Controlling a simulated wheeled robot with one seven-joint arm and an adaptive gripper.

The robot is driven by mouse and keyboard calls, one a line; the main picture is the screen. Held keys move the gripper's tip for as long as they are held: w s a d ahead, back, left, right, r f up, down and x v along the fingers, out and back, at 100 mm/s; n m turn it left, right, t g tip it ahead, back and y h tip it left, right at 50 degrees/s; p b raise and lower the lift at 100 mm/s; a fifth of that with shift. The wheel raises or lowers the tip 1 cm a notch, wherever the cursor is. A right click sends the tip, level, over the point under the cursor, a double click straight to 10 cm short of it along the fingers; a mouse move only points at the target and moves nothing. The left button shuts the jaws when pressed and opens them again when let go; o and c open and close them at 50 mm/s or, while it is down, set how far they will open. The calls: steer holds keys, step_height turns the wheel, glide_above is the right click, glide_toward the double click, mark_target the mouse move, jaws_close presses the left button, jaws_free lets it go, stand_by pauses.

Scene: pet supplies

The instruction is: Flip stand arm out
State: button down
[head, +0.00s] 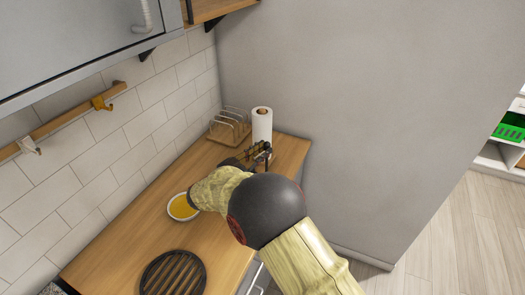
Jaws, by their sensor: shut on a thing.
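A white paper roll (262,124) stands upright at the far end of the wooden counter, near the grey wall. My gripper (262,152) is at the lower front of the roll, with its dark fingers in front of it. The fingers are shut on a small part there, which looks like the stand arm. That part is mostly hidden by the fingers and too small to make out clearly. My arm comes in from the bottom right and covers part of the counter's front edge.
A wooden rack with wire loops (228,127) stands left of the roll. A white bowl with yellow contents (182,207) sits close to my arm's left side. A dark round grate (173,276) lies nearer. A rail with hooks (62,124) runs along the tiled wall.

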steer(key=shift+r, duration=0.1)
steer(key=c, duration=1.7)
jaws_free()
steer(key=shift+o, duration=0.2)
steer(key=shift+s, duration=0.1)
steer(key=v, duration=1.2)
